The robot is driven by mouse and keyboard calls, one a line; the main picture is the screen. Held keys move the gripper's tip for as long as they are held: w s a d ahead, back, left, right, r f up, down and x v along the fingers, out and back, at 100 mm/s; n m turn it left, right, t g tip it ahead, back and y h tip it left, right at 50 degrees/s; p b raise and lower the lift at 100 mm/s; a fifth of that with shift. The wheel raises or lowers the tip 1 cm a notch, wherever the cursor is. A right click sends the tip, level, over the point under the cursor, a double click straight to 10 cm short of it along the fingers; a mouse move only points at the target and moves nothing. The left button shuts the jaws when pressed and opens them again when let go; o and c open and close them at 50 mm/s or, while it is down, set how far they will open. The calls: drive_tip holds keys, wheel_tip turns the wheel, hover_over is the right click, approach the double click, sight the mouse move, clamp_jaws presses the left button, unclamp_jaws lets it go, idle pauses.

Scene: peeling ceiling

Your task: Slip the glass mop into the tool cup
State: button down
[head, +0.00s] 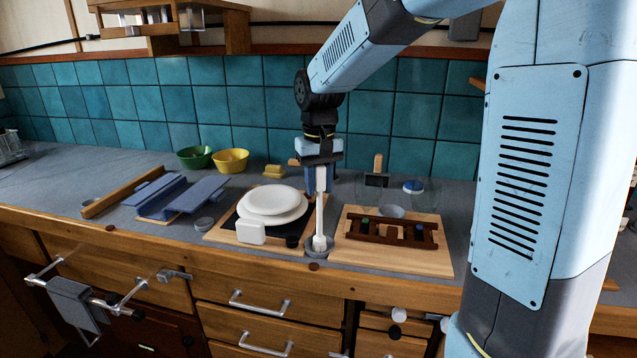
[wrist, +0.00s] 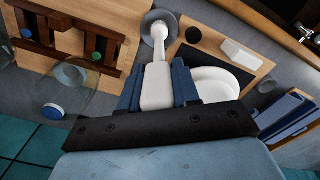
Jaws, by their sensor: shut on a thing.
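The glass mop (head: 320,215) is white, with a long stem and a wider head at its lower end. My gripper (head: 319,184) is shut on its upper handle and holds it nearly upright. In the wrist view the blue fingers of my gripper (wrist: 157,80) sit on both sides of the mop's white handle (wrist: 156,92). The tool cup (head: 319,254) is a small round grey cup near the counter's front edge. The mop's head overlaps the cup's opening in both views, and the cup's rim also shows in the wrist view (wrist: 146,18). I cannot tell how deep the head sits.
White plates (head: 272,203) on a dark mat and a white block (head: 251,232) stand left of the cup. A wooden board (head: 415,262) with a dark rack (head: 390,231) lies to the right. A clear glass bowl (wrist: 75,80) is behind the rack.

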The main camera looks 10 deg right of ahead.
drive_tip(key=c, duration=0.7)
unclamp_jaws()
drive_tip(key=shift+c, duration=0.2)
wheel_tip(320, 180, up, 18)
drive_tip(key=shift+f, duration=0.2)
drive_tip(key=s+d+f+t, duration=0.2)
drive_tip(key=s+d+f, duration=0.1)
drive_tip(key=s, duration=0.4)
drive_tip(key=s+d+f+m+t, duration=0.1)
drive_tip(key=s+d+f, duration=0.3)
drive_tip(key=s, duration=0.3)
drive_tip(key=s+d+f+m+t, duration=0.1)
drive_tip(key=s+d+f+t, duration=0.1)
drive_tip(key=s+d, duration=0.3)
drive_tip(key=s+f, duration=0.1)
drive_tip(key=s, duration=0.2)
drive_tip(key=shift+d+f+t, duration=0.15)
drive_tip(key=shift+f+t, duration=0.15)
drive_tip(key=shift+f, duration=0.1)
